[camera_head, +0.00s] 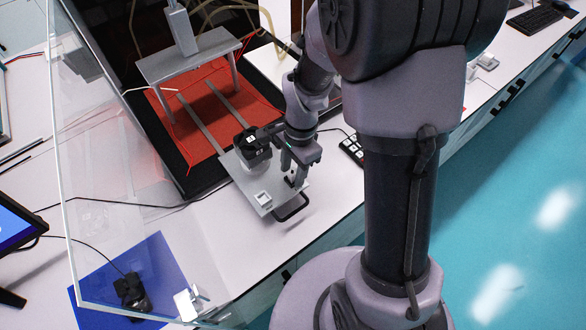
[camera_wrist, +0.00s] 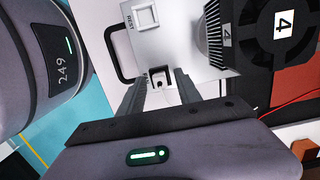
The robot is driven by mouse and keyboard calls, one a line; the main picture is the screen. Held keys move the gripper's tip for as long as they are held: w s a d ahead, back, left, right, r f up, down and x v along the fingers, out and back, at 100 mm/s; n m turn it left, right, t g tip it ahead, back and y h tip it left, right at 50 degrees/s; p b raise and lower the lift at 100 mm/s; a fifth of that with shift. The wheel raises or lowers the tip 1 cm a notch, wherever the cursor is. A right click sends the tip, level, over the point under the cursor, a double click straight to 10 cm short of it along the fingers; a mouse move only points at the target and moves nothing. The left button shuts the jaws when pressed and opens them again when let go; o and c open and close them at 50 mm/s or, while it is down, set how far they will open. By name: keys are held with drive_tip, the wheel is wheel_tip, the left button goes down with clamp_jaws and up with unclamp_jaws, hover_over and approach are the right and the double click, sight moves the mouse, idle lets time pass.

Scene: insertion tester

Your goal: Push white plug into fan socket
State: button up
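A white square holder (camera_wrist: 145,17) marked "REST" sits on the plate, empty-looking. A black handle (camera_wrist: 124,58) sticks out at the plate's edge. A grey stand (camera_head: 190,56) rises over a red mat (camera_head: 188,128). A clear panel (camera_head: 95,150) stands left.

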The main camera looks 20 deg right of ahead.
wheel_tip(320, 180, up, 17)
drive_tip(key=d+p, duration=0.2)
drive_tip(key=p, duration=0.5)
drive_tip(key=s+a+r+n+t+b, duration=0.2)
drive_tip(key=s+a+r+n+t, duration=0.1)
drive_tip(key=s+r+n, duration=0.1)
drive_tip(key=s+a+r+n+t+b, duration=0.2)
drive_tip(key=s+n, duration=0.4)
drive_tip(key=s, duration=0.3)
wheel_tip(320, 180, up, 2)
drive_tip(key=shift+a+t+y, duration=0.3)
drive_tip(key=shift+a+t, duration=0.25)
drive_tip(key=shift+t, duration=0.05)
